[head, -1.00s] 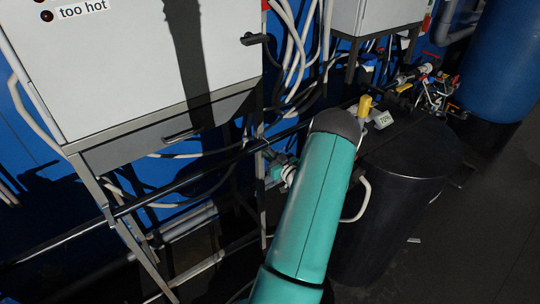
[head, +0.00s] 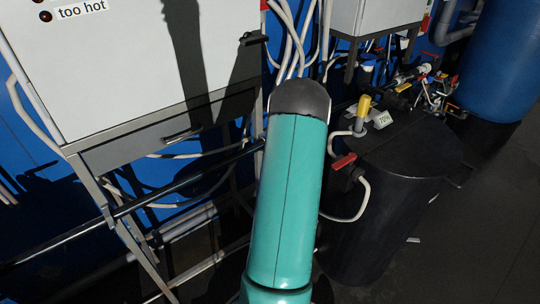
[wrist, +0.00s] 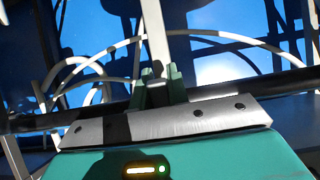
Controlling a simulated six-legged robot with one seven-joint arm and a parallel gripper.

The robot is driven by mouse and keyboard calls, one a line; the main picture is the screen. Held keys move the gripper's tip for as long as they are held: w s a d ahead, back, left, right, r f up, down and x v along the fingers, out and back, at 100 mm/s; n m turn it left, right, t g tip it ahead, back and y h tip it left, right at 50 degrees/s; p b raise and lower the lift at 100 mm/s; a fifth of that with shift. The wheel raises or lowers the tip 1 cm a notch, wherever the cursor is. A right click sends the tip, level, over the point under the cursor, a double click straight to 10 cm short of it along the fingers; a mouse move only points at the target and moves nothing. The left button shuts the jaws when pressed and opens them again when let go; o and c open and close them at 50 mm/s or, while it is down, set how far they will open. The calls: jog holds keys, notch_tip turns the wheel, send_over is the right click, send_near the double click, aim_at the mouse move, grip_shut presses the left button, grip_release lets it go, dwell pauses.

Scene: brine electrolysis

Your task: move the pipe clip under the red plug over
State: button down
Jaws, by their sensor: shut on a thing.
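In the wrist view, my gripper (wrist: 158,85) shows as two green fingers close together, at the black horizontal pipe. They are shut on a small pale piece (wrist: 157,69), which looks like the pipe clip; the fingers hide most of it. In the head view my teal arm hides the gripper and the clip. A red part (head: 343,162) with a dark body sits by the dark drum, right of my arm, with a pale hose curving below it. I cannot tell whether it is the red plug.
The black pipe (head: 190,173) runs below the white cabinet (head: 120,70) and its metal frame. The dark drum (head: 390,200) stands close on my arm's right. The floor at right is clear.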

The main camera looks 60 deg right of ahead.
jog(key=g+y, duration=0.1)
jog(key=g, duration=0.2)
jog(key=r+g+y, duration=0.1)
jog(key=g+y, duration=0.1)
jog(key=g, duration=0.1)
jog(key=g+y, duration=0.1)
jog(key=g, duration=0.1)
jog(key=g+y, duration=0.1)
jog(key=g, duration=0.2)
jog(key=shift+r+y, duration=0.4)
jog(key=shift+g, duration=0.3)
jog(key=c, duration=1.4)
grip_release()
jog(key=shift+o, duration=0.2)
jog(key=shift+r, duration=0.15)
